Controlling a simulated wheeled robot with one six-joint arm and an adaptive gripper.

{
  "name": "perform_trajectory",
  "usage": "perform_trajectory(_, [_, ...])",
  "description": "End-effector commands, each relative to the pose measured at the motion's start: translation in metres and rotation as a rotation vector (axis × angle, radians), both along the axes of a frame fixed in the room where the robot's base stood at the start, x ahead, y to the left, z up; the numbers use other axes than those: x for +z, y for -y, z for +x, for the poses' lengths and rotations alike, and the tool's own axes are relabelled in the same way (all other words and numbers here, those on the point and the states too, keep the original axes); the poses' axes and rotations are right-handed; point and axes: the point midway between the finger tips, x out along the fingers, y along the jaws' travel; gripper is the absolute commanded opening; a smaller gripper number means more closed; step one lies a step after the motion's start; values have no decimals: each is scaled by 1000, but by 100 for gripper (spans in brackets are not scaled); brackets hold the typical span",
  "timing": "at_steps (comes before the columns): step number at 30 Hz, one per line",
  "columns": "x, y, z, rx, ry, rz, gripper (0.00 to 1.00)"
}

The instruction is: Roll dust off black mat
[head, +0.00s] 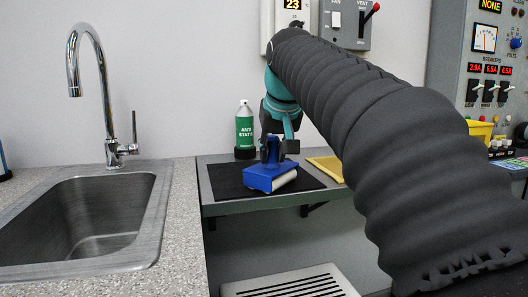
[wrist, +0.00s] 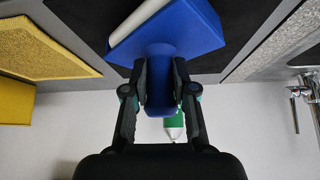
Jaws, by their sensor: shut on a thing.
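The black mat (head: 225,184) lies on a grey shelf between the counter and my arm. A blue roller tool (head: 270,177) with a white roller along its lower front edge is over the mat, low down; I cannot tell whether the roller touches it. My gripper (head: 272,146) is shut on the tool's upright blue handle from above. In the wrist view my gripper (wrist: 161,98) has one finger on each side of the handle, and the blue body (wrist: 185,28) and white roller (wrist: 140,20) show beyond. No dust can be made out on the mat.
A green and white anti-static spray bottle (head: 244,130) stands behind the mat. A yellow pad (head: 328,167) lies to its right, partly behind my arm. A sink (head: 85,225) with a tall faucet (head: 88,60) is at left. A control panel (head: 490,75) stands at right.

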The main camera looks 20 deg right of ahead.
Motion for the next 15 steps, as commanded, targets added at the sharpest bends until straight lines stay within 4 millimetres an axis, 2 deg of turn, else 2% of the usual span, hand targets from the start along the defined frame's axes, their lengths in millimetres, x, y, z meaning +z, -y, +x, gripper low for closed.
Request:
perform_trajectory(5, [0, 0, 3, 0, 1, 0, 0])
perform_trajectory(15, [-2, 1, 27, -1, -1, -2, 0])
